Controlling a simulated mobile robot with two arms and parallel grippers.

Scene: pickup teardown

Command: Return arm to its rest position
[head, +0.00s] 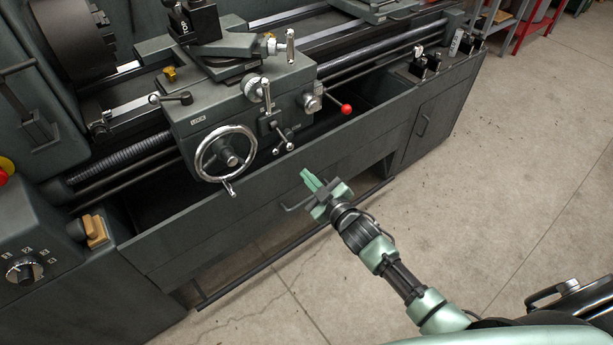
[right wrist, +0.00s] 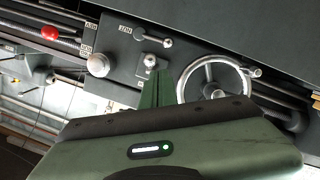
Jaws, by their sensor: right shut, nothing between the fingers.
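My right arm comes in from the lower right in the head view, and its gripper (head: 310,180) is shut and empty. It hangs in front of the lathe's (head: 270,190) chip tray front, below and right of the handwheel (head: 226,154). In the right wrist view the closed fingers (right wrist: 155,90) point toward the lathe's carriage apron, with the handwheel (right wrist: 214,84) just to their right. I cannot tell whether the fingertips touch anything, but they look apart from the lathe. My left gripper is in neither view.
A red-knobbed lever (head: 346,109) sticks out from the carriage above the gripper. A foot bar (head: 290,245) runs low along the lathe's front. A small tan block (head: 96,231) sits at the left by the control panel. The concrete floor (head: 530,150) on the right is clear.

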